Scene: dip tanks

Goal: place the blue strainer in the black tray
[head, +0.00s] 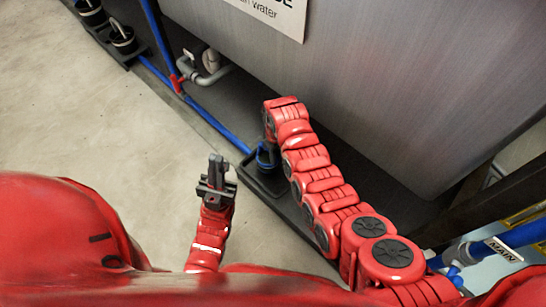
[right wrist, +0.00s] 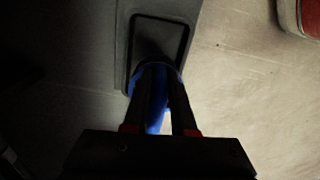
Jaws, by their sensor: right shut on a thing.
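The blue strainer (head: 263,158) is at the far end of the black tray (head: 284,205) on the floor, largely covered by my right arm. My right gripper (right wrist: 157,85) is shut on it. In the right wrist view, blue parts of the strainer (right wrist: 155,122) show between and beside the dark fingers. The tray (right wrist: 124,40) with its dark recess lies beyond them. I cannot tell whether the strainer touches the tray. My left gripper (head: 216,160) is held apart from the tray to its left, with nothing visible in it. Its fingers look close together, but the gap is unclear.
A large grey tank (head: 370,70) stands behind the tray. A blue pipe (head: 222,132) with a red fitting (head: 177,83) runs along its foot. Dark trays with black-and-blue vessels (head: 122,40) sit at the upper left. The floor (head: 90,120) on the left is clear.

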